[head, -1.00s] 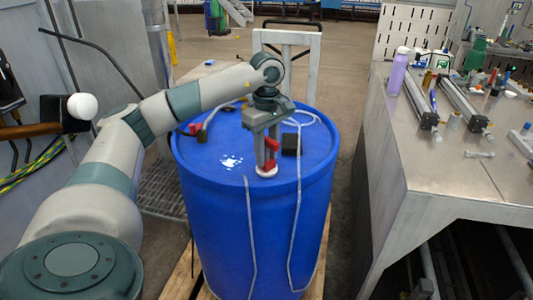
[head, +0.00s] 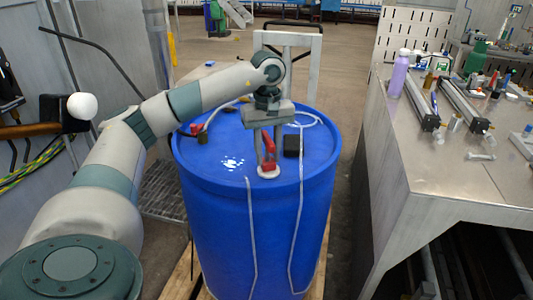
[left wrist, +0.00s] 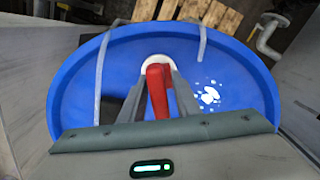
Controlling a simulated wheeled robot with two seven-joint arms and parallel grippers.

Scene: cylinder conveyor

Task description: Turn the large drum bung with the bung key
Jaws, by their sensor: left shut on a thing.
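A blue drum (head: 250,230) stands upright on a wooden pallet. A white round bung (head: 268,172) sits on its lid near the front rim; it also shows in the left wrist view (left wrist: 157,59). A red bung key (head: 269,150) stands on the bung, and its red handle shows in the left wrist view (left wrist: 157,90). My left gripper (head: 267,150) points down over the bung, with its grey fingers on both sides of the key. It is shut on the key. The fingers hide part of the key. My right gripper is out of view.
A black box (head: 291,145) and a hose with a red fitting (head: 197,129) lie on the drum lid. Pale straps run down the drum's front. A hand truck frame (head: 288,60) stands behind. A metal bench (head: 460,170) with tools is at right.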

